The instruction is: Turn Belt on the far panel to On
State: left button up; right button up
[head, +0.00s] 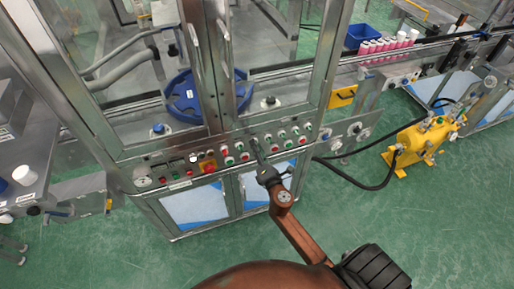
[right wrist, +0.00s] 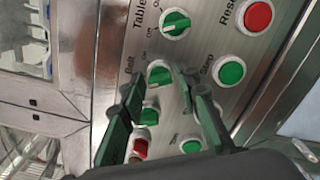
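The Belt switch (right wrist: 160,75) is a round green rotary knob with a pale ring, beside the "Belt" label on the steel control panel (right wrist: 205,45). In the right wrist view my right gripper (right wrist: 158,82) is open, with one dark finger on each side of the Belt knob. I cannot tell whether the fingers touch it, or which way it is turned. In the head view the right gripper (head: 258,148) reaches the front panel of the glazed machine and covers part of its switch row. My left gripper is not in view.
Another green knob (right wrist: 149,115) lies below. A yellow machine (head: 425,138) with a black hose stands on the floor at right.

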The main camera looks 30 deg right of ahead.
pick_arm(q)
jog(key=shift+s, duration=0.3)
pick_arm(e)
grip_shut()
